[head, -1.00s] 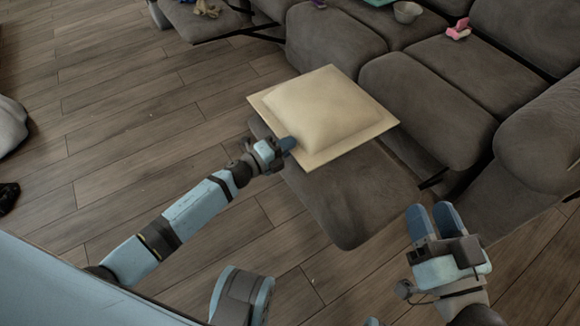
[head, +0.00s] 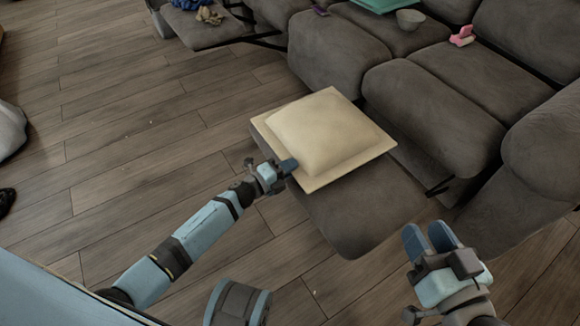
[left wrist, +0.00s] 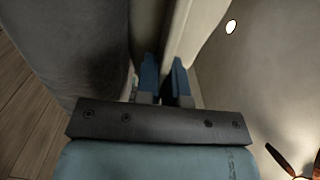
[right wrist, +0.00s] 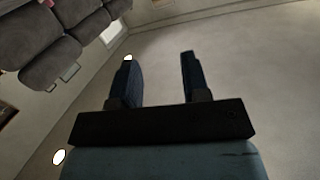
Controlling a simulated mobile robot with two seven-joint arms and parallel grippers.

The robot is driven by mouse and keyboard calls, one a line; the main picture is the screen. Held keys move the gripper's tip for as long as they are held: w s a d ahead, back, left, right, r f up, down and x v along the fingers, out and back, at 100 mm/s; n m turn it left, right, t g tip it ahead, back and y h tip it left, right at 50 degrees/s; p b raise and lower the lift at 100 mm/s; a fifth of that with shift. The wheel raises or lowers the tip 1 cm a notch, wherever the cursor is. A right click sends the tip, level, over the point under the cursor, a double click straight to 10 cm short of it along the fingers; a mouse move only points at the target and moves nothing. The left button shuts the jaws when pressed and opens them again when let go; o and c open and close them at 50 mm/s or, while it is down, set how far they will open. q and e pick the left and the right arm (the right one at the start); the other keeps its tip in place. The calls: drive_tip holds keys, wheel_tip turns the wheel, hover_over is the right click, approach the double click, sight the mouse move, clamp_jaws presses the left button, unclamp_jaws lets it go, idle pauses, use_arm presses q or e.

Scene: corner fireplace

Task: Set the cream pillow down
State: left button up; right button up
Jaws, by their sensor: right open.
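The cream pillow (head: 325,133) is square with a flat border. It lies nearly flat over the raised grey footrest (head: 362,212) of the sofa; whether its whole underside touches is hidden. My left gripper (head: 286,167) is at the pillow's near-left border, shut on it. In the left wrist view the pillow's pale edge (left wrist: 178,40) runs between the two blue fingers (left wrist: 164,80), with the grey cushion close on the left. My right gripper (head: 430,238) is open and empty, right of the footrest; its spread fingers show in the right wrist view (right wrist: 156,80).
The grey sofa (head: 435,105) fills the upper right. On it are a bowl (head: 410,19), a pink object (head: 462,37) and a teal item (head: 385,4). Another footrest (head: 205,30) holds crumpled cloth (head: 209,15). The wooden floor (head: 130,130) at left is mostly clear.

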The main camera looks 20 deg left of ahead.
use_arm(q)
drive_tip(key=o, duration=0.4)
drive_tip(key=shift+o, duration=0.2)
drive_tip(key=shift+r, duration=0.15)
drive_tip(key=p+v, duration=0.3)
drive_tip(key=v, duration=0.9)
use_arm(e)
wheel_tip(320, 180, up, 4)
drive_tip(key=shift+d+r+m+t, duration=0.2)
drive_tip(key=shift+m+t, duration=0.1)
drive_tip(key=shift+t, duration=0.7)
use_arm(q)
drive_tip(key=shift+s, duration=0.1)
use_arm(e)
drive_tip(key=shift+f, duration=0.1)
